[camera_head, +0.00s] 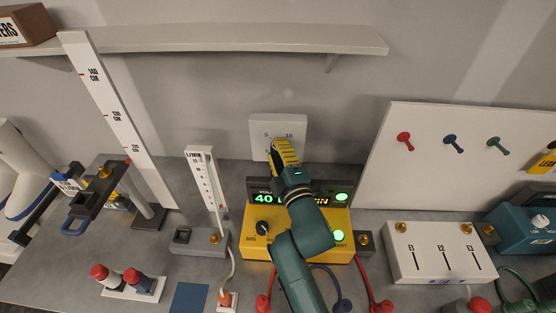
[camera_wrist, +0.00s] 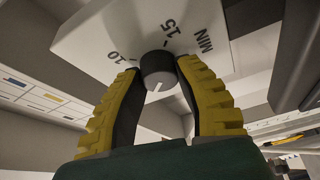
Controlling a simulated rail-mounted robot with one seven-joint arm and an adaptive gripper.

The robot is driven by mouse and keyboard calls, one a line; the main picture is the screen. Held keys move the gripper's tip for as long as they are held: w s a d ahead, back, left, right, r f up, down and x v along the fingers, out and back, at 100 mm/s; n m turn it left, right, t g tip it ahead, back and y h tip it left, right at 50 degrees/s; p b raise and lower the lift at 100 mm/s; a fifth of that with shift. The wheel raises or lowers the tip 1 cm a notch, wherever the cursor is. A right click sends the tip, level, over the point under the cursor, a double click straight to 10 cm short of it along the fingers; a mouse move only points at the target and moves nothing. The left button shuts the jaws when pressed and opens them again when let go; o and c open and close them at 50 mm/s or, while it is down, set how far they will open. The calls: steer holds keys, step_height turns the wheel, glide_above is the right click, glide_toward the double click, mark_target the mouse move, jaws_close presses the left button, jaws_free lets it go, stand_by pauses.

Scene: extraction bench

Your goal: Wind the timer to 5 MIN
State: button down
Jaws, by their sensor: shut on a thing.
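The timer is a white square plate (camera_head: 293,126) on the back wall, with 5 and 10 readable along its top in the head view. In the wrist view the timer face (camera_wrist: 108,32) shows 10, 15 and MIN around a dark round knob (camera_wrist: 158,64). The knob has a short pale mark on its front, toward the lower side of that picture. My gripper (camera_head: 277,146) is at the timer and hides its knob in the head view. In the wrist view my gripper's yellow-and-black fingers (camera_wrist: 159,72) are shut on the knob, one on each side.
A yellow unit (camera_head: 258,246) with a green display and lit buttons stands below my arm. A flowmeter (camera_head: 206,180) stands to its left and a white slotted box (camera_head: 442,252) to its right. A shelf (camera_head: 230,40) runs above the timer. A white pegboard (camera_head: 450,150) stands at right.

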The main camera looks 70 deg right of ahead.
steer(key=shift+f+b, duration=0.15)
steer(key=shift+b, duration=0.15)
steer(key=c, duration=0.6)
jaws_free()
steer(key=shift+c, duration=0.2)
steer(key=v, duration=1.2)
steer(key=shift+w, duration=0.1)
